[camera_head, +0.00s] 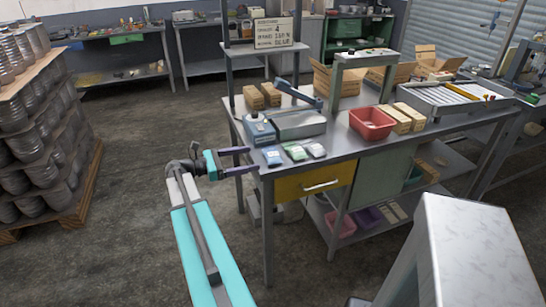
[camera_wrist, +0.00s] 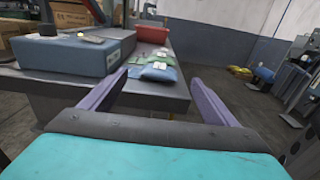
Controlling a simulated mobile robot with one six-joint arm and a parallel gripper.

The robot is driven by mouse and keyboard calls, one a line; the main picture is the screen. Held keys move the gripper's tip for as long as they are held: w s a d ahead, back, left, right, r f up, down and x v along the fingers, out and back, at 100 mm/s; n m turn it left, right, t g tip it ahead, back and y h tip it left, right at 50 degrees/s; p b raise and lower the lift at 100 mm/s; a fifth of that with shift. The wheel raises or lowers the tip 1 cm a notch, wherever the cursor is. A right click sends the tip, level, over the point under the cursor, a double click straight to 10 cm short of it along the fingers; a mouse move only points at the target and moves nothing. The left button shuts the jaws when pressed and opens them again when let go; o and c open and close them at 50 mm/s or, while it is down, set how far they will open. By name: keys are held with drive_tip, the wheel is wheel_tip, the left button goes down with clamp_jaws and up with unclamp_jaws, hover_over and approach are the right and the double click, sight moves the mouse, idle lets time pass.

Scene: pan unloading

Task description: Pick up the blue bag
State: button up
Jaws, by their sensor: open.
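The blue bag (camera_head: 272,156) lies flat at the left front corner of the grey workbench (camera_head: 345,143), the nearest of a short row of small bags. In the wrist view the blue bag (camera_wrist: 158,73) sits between the fingers' lines, a little beyond the fingertips. A green bag (camera_head: 295,151) and a whitish bag (camera_head: 315,149) lie beside it to the right. My gripper (camera_head: 241,161) is open and empty, its purple fingers pointing at the bench corner, just left of the blue bag. It also shows in the wrist view (camera_wrist: 160,82).
A blue-grey machine (camera_head: 262,131) stands right behind the bags. A red bin (camera_head: 372,124) and cardboard boxes (camera_head: 408,115) stand farther right. A yellow drawer (camera_head: 313,183) is below the bench top. Stacked cans (camera_head: 30,140) on a pallet stand left, with open floor between.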

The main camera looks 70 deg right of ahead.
sight(270, 155)
drive_tip(key=shift+x, duration=1.9)
drive_tip(key=shift+p, duration=0.3)
drive_tip(key=shift+p+x, duration=0.85)
drive_tip(key=shift+x, duration=1.75)
drive_tip(key=c, duration=1.3)
